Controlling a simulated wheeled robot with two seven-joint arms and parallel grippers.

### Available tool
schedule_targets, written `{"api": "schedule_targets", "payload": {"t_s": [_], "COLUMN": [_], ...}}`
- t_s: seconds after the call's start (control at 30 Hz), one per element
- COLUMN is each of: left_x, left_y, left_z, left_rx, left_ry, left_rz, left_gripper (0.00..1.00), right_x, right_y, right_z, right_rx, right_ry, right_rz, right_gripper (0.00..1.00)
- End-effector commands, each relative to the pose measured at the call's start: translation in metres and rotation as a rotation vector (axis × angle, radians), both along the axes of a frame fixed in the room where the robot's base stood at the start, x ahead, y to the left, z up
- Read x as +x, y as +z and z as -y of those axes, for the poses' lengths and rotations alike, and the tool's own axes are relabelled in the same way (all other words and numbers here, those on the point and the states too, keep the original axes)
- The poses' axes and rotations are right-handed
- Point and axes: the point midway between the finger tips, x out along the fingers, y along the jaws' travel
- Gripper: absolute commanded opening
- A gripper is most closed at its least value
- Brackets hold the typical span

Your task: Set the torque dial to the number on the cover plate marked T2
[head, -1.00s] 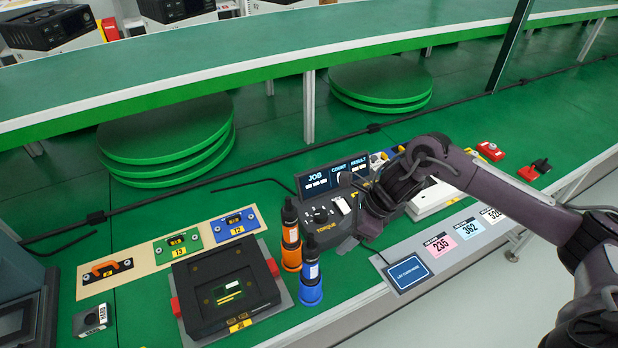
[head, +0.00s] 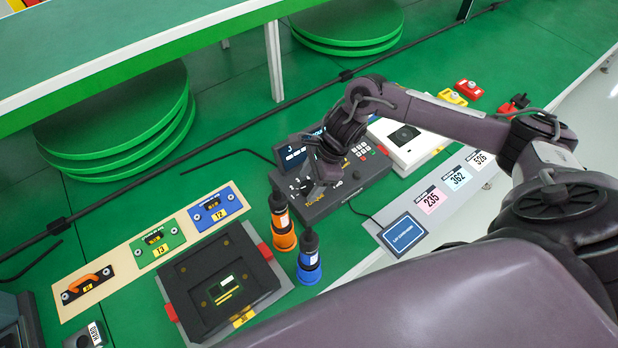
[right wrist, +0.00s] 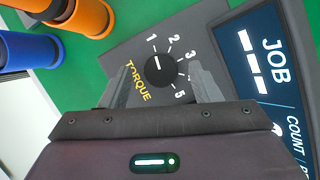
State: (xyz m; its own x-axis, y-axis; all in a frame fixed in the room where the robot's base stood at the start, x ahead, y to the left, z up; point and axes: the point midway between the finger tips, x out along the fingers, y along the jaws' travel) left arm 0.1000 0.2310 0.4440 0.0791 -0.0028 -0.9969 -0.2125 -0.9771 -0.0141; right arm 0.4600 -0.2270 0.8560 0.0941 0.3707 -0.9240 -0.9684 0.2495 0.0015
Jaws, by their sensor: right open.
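The torque dial (right wrist: 160,70) is a round black knob with a short white mark, ringed by white numbers from 1 to 5; the mark's exact number is unclear. It sits on the dark controller (head: 345,190). My right gripper (right wrist: 160,88) is open, its fingers on either side of the knob from this view; contact cannot be told. In the head view the right gripper (head: 326,172) is over the controller's left part. The blue cover plate (head: 232,203) has a yellow tag that seems to read T2; its other print is too small to read. My left gripper is out of view.
Beside the blue plate are a green plate (head: 173,238) and a black plate with an orange handle (head: 88,284). A black fixture (head: 195,300) and a blue-screened pad (head: 402,233) lie nearby.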

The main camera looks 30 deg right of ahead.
Motion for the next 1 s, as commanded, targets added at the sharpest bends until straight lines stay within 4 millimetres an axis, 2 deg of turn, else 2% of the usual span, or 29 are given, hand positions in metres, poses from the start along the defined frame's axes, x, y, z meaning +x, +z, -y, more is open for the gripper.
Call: {"api": "schedule_targets", "payload": {"t_s": [0.17, 0.37, 0.7, 1.0], "left_x": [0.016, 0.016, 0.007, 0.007], "left_y": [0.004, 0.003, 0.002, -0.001], "left_z": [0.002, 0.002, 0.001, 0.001], "left_rx": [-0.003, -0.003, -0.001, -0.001], "left_ry": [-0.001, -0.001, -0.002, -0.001], "left_rz": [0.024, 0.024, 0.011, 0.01], "left_gripper": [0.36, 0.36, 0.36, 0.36], "right_x": [0.001, 0.001, 0.001, 0.0], "right_y": [-0.007, -0.008, -0.007, -0.008], "right_z": [-0.003, -0.003, -0.003, -0.002], "right_rx": [0.0, 0.0, 0.0, -0.002], "right_ry": [-0.001, -0.001, -0.001, -0.045], "right_rz": [0.001, 0.001, 0.001, 0.002], "right_gripper": [0.57, 0.57, 0.13, 0.13]}}
